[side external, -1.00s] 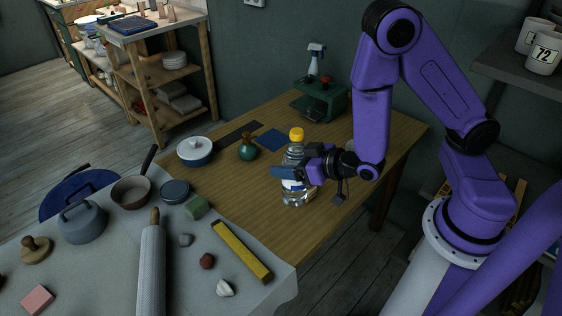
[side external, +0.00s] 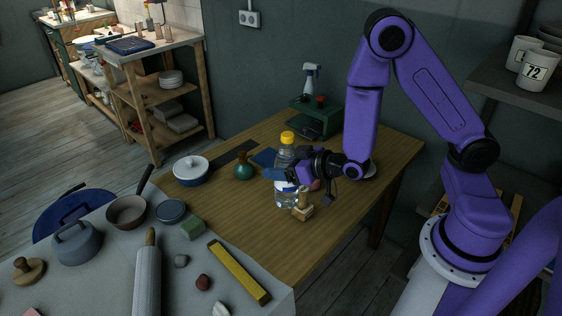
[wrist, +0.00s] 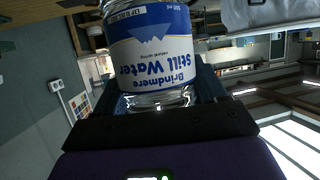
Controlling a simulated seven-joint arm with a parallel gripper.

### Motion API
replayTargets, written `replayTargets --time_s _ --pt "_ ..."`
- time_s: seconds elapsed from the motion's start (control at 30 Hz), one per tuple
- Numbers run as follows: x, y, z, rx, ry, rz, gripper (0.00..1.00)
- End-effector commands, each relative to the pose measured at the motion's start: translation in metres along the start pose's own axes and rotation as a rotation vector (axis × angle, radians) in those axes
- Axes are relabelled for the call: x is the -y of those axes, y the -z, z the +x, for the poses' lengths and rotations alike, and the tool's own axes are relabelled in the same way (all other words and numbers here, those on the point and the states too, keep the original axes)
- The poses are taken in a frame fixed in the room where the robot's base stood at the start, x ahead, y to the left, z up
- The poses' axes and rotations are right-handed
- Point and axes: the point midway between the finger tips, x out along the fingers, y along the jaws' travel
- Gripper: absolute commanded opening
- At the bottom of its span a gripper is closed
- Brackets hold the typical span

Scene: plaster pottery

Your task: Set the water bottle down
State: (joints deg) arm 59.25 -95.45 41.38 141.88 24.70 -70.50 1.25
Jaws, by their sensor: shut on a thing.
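The water bottle (side external: 285,191) is clear with a yellow cap and a blue and white label, and stands upright over the wooden table. My gripper (side external: 279,174) is shut around its middle from the right. In the wrist view, the bottle (wrist: 150,55) sits between my fingers, its "Still Water" label inverted in the picture. The bottle's base shows in the side view, but whether it touches the tabletop (side external: 265,228) or hangs just above it I cannot tell.
A wooden stamp-like block (side external: 302,209) is close beside the bottle's base. Bare wood lies in front and to the left.

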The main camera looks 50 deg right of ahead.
Motion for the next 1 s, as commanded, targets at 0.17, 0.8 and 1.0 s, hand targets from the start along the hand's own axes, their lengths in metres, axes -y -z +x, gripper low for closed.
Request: replayTargets --time_s 0.17,0.8,1.0 --pt "-0.028 0.011 0.023 -0.005 -0.01 0.006 0.17" --pt "-0.153 0.035 0.067 -0.004 -0.026 0.009 0.17" --pt "-0.194 0.035 0.067 -0.004 -0.031 0.012 0.17"
